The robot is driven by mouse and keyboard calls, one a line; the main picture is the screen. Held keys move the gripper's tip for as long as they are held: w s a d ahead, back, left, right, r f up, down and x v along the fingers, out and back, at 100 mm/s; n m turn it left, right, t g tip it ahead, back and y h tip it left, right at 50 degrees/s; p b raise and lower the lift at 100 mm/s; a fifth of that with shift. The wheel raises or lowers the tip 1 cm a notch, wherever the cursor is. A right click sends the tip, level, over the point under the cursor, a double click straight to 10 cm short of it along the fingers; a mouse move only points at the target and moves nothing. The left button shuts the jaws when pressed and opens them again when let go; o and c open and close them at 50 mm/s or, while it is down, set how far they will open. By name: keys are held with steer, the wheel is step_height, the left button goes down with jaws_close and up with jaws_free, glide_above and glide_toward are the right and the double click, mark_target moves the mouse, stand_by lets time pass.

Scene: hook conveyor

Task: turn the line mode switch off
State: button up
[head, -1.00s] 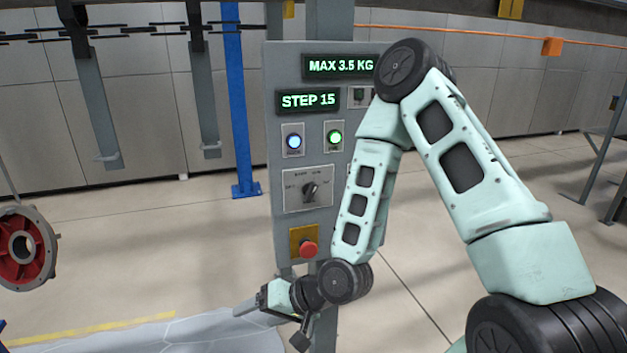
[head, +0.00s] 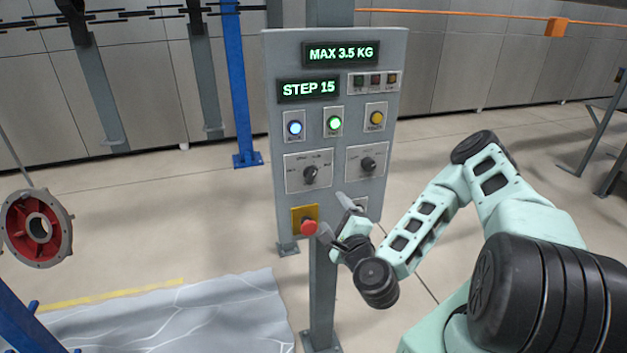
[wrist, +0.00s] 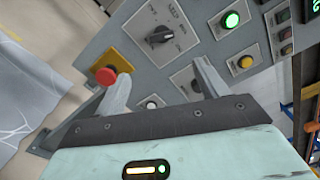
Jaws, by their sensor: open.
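The grey control panel (head: 340,115) carries two black rotary switches on pale plates. The left switch (head: 311,173) has several position labels; it also shows in the wrist view (wrist: 160,36). The right switch (head: 368,163) has its own labels; in the wrist view its plate is partly hidden behind a finger. The labels are too small to tell which is the line mode switch. My gripper (head: 336,218) is open and empty, low in front of the panel, below both switches. In the wrist view my gripper (wrist: 162,85) has its fingers spread toward the panel, gripping neither switch.
A red mushroom button (head: 309,227) on a yellow plate is close to the left finger. A red hub (head: 38,226) hangs at the left. Displays read MAX 3.5 KG and STEP 15.

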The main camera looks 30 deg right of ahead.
steer(key=w+b, duration=0.1)
steer(key=b, duration=1.1)
glide_toward(313, 177)
steer(key=p+x, duration=0.4)
steer(key=x, duration=0.3)
steer(key=shift+w+r, duration=0.15)
steer(key=shift+w, duration=0.2)
steer(key=shift+p+x, duration=0.5)
steer(key=shift+x, duration=0.35)
steer(key=shift+s+f, duration=0.1)
steer(key=shift+f, duration=0.1)
steer(key=c, duration=1)
